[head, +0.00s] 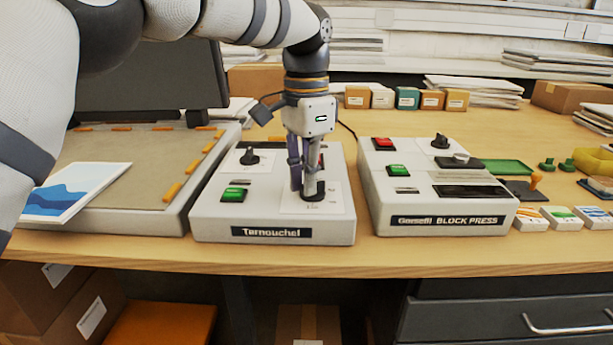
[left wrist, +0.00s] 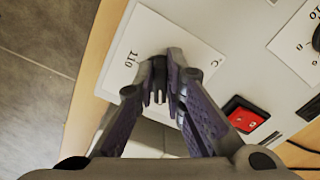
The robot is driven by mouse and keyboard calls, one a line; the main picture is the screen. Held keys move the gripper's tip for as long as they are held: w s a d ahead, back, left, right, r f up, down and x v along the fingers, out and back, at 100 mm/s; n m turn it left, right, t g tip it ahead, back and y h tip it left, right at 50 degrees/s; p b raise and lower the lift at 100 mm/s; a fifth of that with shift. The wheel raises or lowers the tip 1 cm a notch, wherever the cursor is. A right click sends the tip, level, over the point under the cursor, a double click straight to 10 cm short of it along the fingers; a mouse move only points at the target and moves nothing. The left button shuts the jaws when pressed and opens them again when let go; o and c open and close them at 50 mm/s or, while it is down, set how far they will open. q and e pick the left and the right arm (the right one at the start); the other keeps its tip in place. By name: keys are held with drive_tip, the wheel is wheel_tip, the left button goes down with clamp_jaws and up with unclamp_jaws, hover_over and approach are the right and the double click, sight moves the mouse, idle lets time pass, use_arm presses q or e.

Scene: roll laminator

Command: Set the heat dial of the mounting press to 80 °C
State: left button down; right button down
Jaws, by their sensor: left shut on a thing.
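The control box marked "Tarnouchel" (head: 220,222) stands on the bench beside a large flat press bed. Its front right dial (head: 314,196) is black and sits on a white scale plate. My left gripper (head: 306,188) points straight down over this plate and is shut on the dial. In the left wrist view the gripper (left wrist: 160,88) closes around the dark knob, on a scale plate (left wrist: 122,72) where "110" and a "C" can be read. The fingers hide most of the scale, so the dial's setting cannot be read. My right gripper is not in view.
The box also has a rear dial (head: 249,157), a green switch (head: 233,195) and a red switch (left wrist: 246,114). A second box marked "BLOCK PRESS" (head: 440,221) stands close on the right. A blue print (head: 70,193) lies on the press bed (head: 130,160) at left.

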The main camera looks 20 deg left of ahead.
use_arm(q)
drive_tip(key=c, duration=1.7)
unclamp_jaws()
drive_tip(key=shift+o, duration=0.2)
wheel_tip(320, 180, up, 8)
drive_tip(key=shift+f, duration=0.25)
